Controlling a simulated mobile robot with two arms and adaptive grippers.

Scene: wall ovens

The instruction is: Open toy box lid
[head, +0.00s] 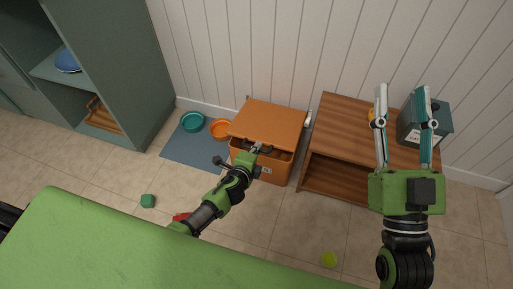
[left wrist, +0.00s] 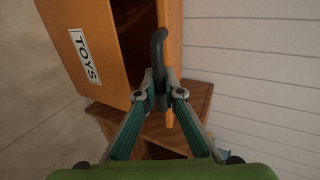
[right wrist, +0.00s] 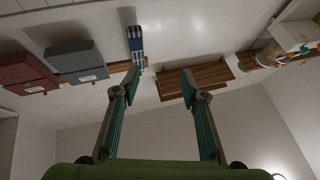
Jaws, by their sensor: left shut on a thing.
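The orange toy box (head: 263,172) stands on the floor against the wall. Its lid (head: 268,123) is partly raised, with a dark gap between lid and front wall. The left wrist view shows the box front (left wrist: 88,40) with a TOYS label, the dark opening, and the lid edge (left wrist: 172,50). My left gripper (head: 256,148) is at the lid's front edge. In the left wrist view its fingers (left wrist: 160,95) are shut on the dark lid handle (left wrist: 158,50). My right gripper (head: 403,90) is open and empty, raised in front of the wooden shelf unit.
The wooden shelf unit (head: 345,125) stands right of the box, bearing a dark green box (head: 435,118). A blue mat (head: 190,150) with a teal bowl (head: 192,122) and orange bowl (head: 220,128) lies left.

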